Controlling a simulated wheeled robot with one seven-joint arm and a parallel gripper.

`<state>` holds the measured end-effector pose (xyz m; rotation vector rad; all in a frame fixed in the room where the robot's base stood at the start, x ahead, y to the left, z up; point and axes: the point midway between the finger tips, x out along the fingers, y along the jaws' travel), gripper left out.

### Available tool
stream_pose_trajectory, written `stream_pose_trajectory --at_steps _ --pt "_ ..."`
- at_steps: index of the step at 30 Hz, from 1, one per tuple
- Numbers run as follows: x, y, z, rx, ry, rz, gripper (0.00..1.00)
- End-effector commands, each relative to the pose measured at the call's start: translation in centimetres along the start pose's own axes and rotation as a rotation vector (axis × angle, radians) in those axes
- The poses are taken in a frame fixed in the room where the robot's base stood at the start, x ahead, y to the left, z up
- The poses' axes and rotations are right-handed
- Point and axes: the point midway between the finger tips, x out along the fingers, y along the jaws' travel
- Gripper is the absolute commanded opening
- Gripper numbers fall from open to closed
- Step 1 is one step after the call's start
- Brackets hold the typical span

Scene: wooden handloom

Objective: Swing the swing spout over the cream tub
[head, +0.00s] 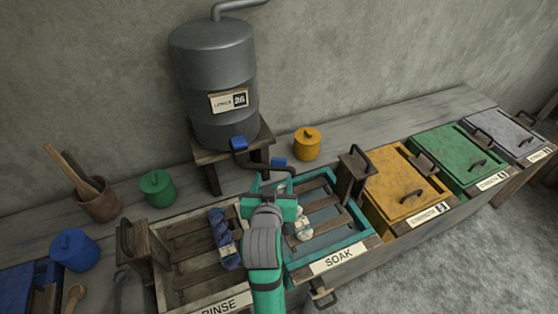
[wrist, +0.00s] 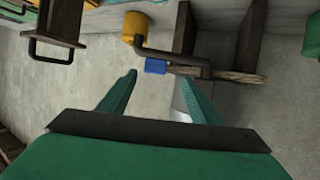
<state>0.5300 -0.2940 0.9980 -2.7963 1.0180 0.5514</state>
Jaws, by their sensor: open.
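That end is by the back edge of the teal SOAK tub (head: 375,241). The cream tub (head: 160,285), labelled RINSE, is to the left. My gripper (head: 272,184) is open and empty, just in front of the spout. In the wrist view, the fingers of my gripper (wrist: 158,78) are apart, with the spout (wrist: 185,57) and blue tab (wrist: 155,66) just beyond their tips. My arm hides part of both tubs.
A blue-purple bundle (head: 222,238) lies on the cream tub's slats, and a whitish bundle (head: 303,224) at the teal tub. A yellow pot (head: 307,144) and green pot (head: 158,188) stand on the bench. Lidded yellow (head: 385,200), green (head: 440,150) and grey (head: 500,130) bins are right.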

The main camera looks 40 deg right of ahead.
Motion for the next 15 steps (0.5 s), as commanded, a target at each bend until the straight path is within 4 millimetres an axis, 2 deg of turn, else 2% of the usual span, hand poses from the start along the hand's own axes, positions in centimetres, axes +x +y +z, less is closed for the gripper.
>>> stream_pose_trajectory --at_steps 3,8,15 --pt "0.2 0.6 -1.2 0.021 -0.006 0.017 0.58" --pt "1.1 0.8 -1.4 0.028 -0.011 0.023 0.58" --pt "4.8 0.9 -1.3 0.026 -0.012 0.023 0.58"
